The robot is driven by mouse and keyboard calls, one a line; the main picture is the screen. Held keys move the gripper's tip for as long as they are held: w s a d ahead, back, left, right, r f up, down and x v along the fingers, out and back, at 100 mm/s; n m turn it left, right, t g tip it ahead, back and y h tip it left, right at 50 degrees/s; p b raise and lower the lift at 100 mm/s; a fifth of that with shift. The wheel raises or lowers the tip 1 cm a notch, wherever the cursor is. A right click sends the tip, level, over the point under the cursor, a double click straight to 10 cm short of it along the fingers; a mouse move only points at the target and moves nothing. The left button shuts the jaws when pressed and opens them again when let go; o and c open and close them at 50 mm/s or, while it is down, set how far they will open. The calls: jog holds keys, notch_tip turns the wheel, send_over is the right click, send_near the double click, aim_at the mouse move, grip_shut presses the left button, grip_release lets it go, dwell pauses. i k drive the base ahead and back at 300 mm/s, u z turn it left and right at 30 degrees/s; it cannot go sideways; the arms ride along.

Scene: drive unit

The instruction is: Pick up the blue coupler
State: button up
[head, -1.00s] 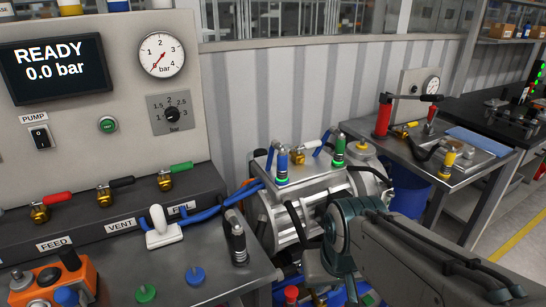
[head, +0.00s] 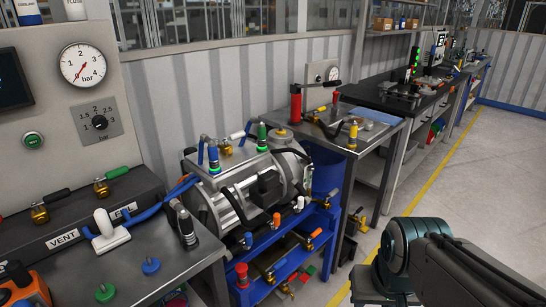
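The drive unit (head: 240,187) is a silver ribbed cylinder beside the bench. On its top stand an upright blue fitting (head: 213,154) with a glowing green ring at its base and a similar green fitting (head: 262,137). The blue one may be the blue coupler; I cannot tell for sure. Another blue-ended part (head: 248,240) shows lower, at the blue rack under the unit. My arm shows at the lower right, well apart from these parts. My gripper is not visible.
Open floor (head: 480,180) lies at the right.

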aim_at(214, 162)
jog(key=z, duration=0.5)
jog(key=k, duration=0.65)
jog(key=z, duration=0.25)
jog(key=i, duration=1.35)
jog(key=u, duration=1.2)
jog(key=i, duration=0.85)
jog(key=u, duration=1.45)
jog(key=i, duration=0.3)
jog(key=u, duration=0.15)
